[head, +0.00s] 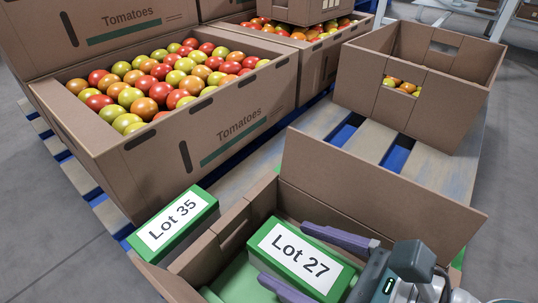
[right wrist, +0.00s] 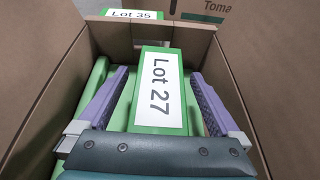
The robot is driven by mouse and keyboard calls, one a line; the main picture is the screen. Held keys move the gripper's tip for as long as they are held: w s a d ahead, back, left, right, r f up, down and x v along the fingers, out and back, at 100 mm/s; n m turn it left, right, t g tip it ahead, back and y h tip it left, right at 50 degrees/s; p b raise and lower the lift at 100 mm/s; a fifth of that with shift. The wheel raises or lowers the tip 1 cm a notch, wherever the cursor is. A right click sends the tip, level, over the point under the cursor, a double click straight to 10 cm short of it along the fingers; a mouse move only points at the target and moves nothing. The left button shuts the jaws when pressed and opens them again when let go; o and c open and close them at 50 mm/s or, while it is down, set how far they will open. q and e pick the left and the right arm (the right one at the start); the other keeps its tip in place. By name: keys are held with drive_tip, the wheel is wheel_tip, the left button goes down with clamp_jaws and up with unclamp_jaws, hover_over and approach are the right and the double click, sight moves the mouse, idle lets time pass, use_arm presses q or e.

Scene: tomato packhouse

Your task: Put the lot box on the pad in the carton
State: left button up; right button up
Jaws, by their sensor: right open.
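The Lot 27 box (head: 300,262), green with a white label, is inside the open carton (head: 388,190), over the light green pad (head: 236,281). Whether its underside touches the pad is hidden. My right gripper (head: 311,264) reaches into the carton with its purple fingers on either side of the box. In the right wrist view the open fingers (right wrist: 159,84) flank the Lot 27 box (right wrist: 157,85), with gaps visible beside it. The pad (right wrist: 98,82) shows around the box there. My left gripper is not in view.
A green Lot 35 box (head: 176,224) stands outside the carton, close to its left wall. A large tomato carton (head: 225,125) is behind it. A carton with a few tomatoes (head: 405,100) is at the back right. Bare pallet slats (head: 372,135) lie between.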

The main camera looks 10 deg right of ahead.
drive_tip(key=shift+r, duration=0.1)
drive_tip(key=shift+r+p, duration=0.2)
drive_tip(key=shift+p, duration=0.1)
drive_tip(key=p+v, duration=0.4)
drive_tip(key=v, duration=0.8)
drive_tip(key=shift+f, duration=0.2)
